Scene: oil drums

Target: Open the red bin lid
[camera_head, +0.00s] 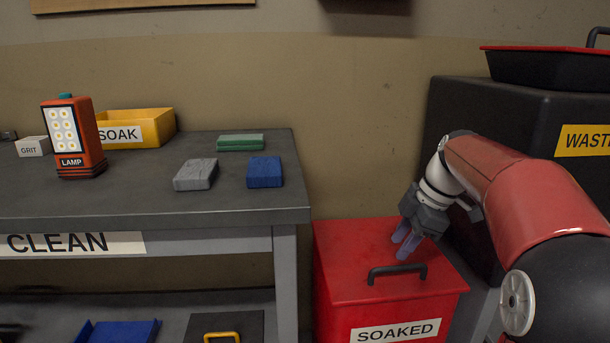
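The red bin (340,327) stands on the floor between the bench and the black container, with a white "SOAKED" label on its front. Its red lid (345,262) is closed. A dark bar handle (398,269) sits near the lid's front edge. My gripper (405,247) points down over the lid, just behind the handle in the picture. Its two purple fingers are apart with nothing seen between them. I cannot tell whether the fingertips touch the lid.
A grey bench (120,204) marked "CLEAN" stands left, carrying a lamp (75,137), a yellow "SOAK" box (150,125) and several blocks. A black "WASTE" container (480,120) with a red-rimmed tray (540,68) on top stands right, close to my arm.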

